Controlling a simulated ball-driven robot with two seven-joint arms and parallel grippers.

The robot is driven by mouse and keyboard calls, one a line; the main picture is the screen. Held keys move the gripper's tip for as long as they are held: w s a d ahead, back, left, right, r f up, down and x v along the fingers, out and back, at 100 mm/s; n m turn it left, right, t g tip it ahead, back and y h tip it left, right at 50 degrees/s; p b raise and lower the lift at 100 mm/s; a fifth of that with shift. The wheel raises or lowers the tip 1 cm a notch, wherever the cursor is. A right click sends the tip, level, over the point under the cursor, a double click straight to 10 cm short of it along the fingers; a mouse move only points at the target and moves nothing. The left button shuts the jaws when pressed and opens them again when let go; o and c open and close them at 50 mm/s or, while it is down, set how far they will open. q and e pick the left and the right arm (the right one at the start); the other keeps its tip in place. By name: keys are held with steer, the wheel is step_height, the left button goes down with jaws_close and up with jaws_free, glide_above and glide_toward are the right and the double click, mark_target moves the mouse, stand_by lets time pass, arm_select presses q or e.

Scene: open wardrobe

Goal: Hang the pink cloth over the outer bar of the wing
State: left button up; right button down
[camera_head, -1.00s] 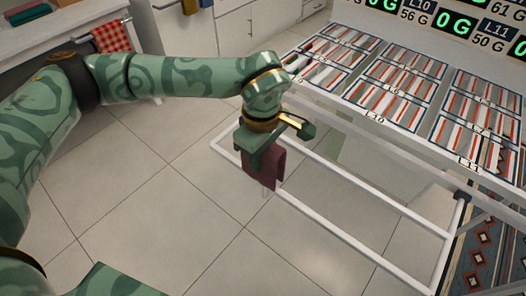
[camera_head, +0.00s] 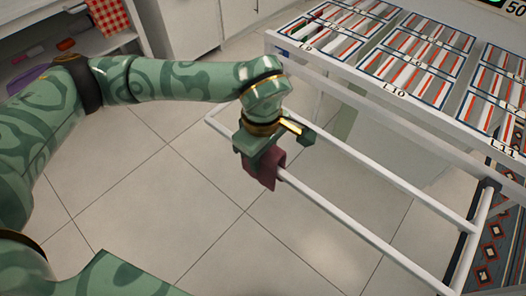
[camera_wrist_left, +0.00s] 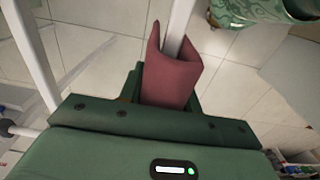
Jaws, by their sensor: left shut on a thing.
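The pink cloth (camera_head: 266,174), a dark dusky pink, is a small folded piece in my left gripper (camera_head: 258,153). The gripper is shut on it, directly at the outer bar (camera_head: 335,214) of the white wing. In the left wrist view the cloth (camera_wrist_left: 170,82) is bent in a V around the outer bar (camera_wrist_left: 179,28), with a flap on each side. The gripper's green fingers lie at the cloth's near end. Whether the cloth rests its weight on the bar is hard to tell. My right gripper is not in view.
The wing's inner bar (camera_head: 400,170) runs parallel, nearer the striped rack (camera_head: 400,60). An end bar (camera_head: 470,240) joins them at the right. Tiled floor (camera_head: 190,215) lies open below and left. A checked red cloth (camera_head: 108,14) hangs at the upper left.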

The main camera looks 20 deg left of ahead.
arm_select(q)
steer(key=shift+s+r, duration=0.2)
steer(key=shift+r, duration=0.35)
steer(key=shift+f, duration=0.1)
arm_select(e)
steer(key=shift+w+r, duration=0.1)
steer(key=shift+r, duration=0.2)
arm_select(q)
steer(key=shift+w, duration=0.1)
steer(key=o, duration=1.1)
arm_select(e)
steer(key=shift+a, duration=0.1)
arm_select(q)
step_height(320, 180, up, 16)
steer(key=p, duration=0.5)
steer(key=shift+p, duration=0.35)
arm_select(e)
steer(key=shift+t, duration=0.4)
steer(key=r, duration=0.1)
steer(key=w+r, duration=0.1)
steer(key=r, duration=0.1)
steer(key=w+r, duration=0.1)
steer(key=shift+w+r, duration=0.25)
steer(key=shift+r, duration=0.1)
